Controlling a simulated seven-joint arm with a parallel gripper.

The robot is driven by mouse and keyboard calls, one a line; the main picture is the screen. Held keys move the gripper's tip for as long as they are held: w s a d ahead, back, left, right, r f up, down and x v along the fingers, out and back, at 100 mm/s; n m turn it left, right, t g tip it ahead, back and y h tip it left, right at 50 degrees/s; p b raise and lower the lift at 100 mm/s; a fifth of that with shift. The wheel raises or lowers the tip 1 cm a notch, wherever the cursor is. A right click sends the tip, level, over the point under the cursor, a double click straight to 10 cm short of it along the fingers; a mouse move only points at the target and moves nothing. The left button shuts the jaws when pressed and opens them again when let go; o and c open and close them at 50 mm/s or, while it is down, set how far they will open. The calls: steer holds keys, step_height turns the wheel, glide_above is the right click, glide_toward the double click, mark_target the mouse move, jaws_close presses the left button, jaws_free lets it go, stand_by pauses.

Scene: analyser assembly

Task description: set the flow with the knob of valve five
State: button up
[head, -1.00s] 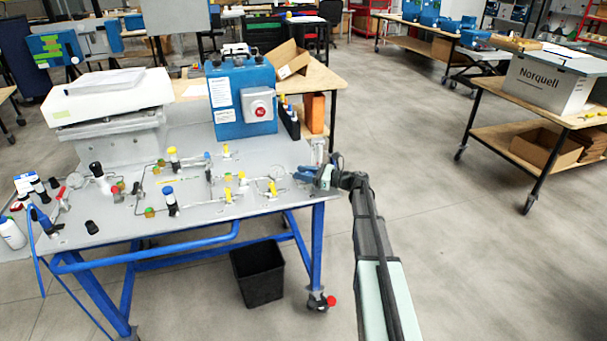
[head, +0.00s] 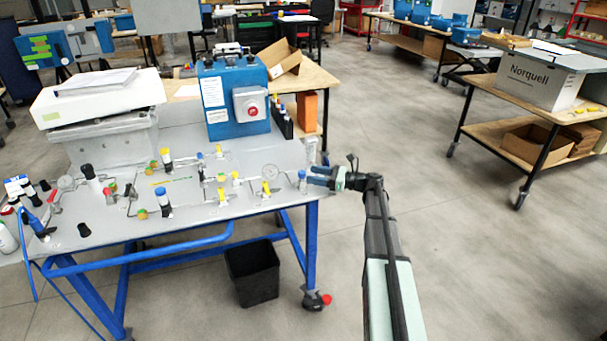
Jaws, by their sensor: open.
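The grey panel top (head: 185,222) of the blue-framed table carries pipes, small fittings and several valve knobs with yellow, blue, black or red parts. No readable number shows which one is valve five. My gripper (head: 311,175) is at the right edge of the panel, its blue fingers pointing left and open. A small upright valve with a blue knob (head: 302,175) stands just left of the fingertips. I cannot tell whether they touch it. A yellow knob (head: 266,188) stands further left, beside a round gauge (head: 270,171).
A blue box with a red button (head: 230,98) and a white instrument (head: 98,97) stand at the back of the panel. A black bin (head: 252,273) is under the table. The floor right of my arm is clear.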

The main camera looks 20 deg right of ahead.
mark_target(302, 172)
steer(key=v, duration=0.6)
steer(key=shift+d, duration=0.2)
steer(key=shift+s, duration=0.15)
steer(key=shift+v, duration=1.05)
steer(key=shift+c, duration=0.2)
steer(key=x, duration=1.4)
steer(key=shift+f, duration=0.1)
steer(key=c, duration=0.9)
steer(key=shift+d+n+g+y, duration=0.15)
steer(key=shift+n+g+y, duration=0.25)
steer(key=shift+n+g, duration=0.3)
steer(key=shift+n+g+y, duration=0.6)
steer(key=shift+n+g, duration=0.2)
steer(key=shift+g, duration=0.6)
